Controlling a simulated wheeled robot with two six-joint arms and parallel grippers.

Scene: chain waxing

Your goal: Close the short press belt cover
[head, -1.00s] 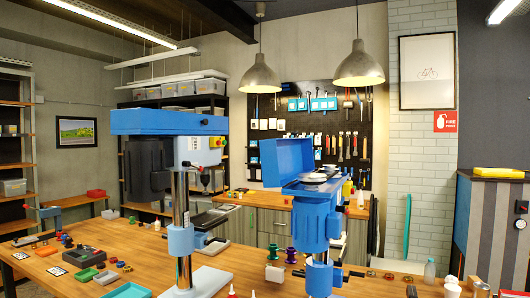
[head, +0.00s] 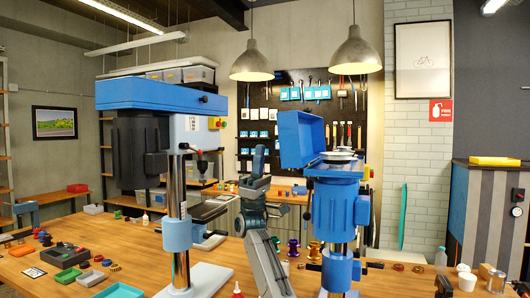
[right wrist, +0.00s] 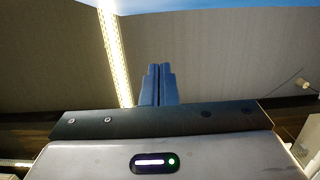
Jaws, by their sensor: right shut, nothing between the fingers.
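The short press (head: 338,205) is blue and stands right of centre in the head view. Its belt cover (head: 302,138) is a blue box that stands raised and tilted at the left of the press top. The pale pulleys (head: 338,156) lie uncovered beside it. My right gripper (head: 259,153) points up, left of the cover and apart from it in the picture. Its fingers are together and empty, as the right wrist view (right wrist: 157,85) also shows. A blue surface fills the top edge of that view; I cannot tell what it is. My left gripper is out of sight.
A taller blue press (head: 160,97) stands left of my right arm. Small trays, including a green one (head: 68,254), and small parts lie on the wooden bench (head: 120,240). A bottle (head: 440,257) and cups (head: 467,281) stand at the right.

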